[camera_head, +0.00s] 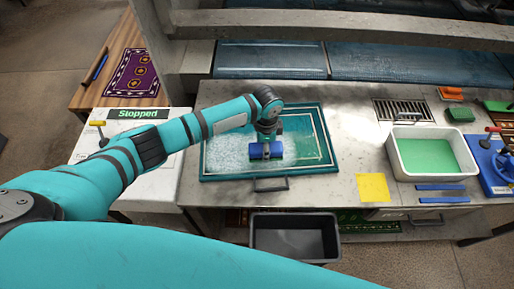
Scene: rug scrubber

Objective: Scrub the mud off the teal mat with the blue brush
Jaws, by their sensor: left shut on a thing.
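The teal mat (311,118) lies flat on the grey worktop, with a pale inner border line. White foam covers much of its left half and middle; I cannot make out mud on it. My left gripper (268,138) points down over the middle of the mat and is shut on the blue brush (266,151). The brush appears to rest on the mat, but its bristles and the contact are hidden beneath it. My right gripper does not show.
A white basin (396,160) with green liquid stands to the right, near a yellow cloth (373,187) and blue strips (441,187). A black bin (295,238) is below the front edge. A white panel reading "Stopped" (138,114) is at left.

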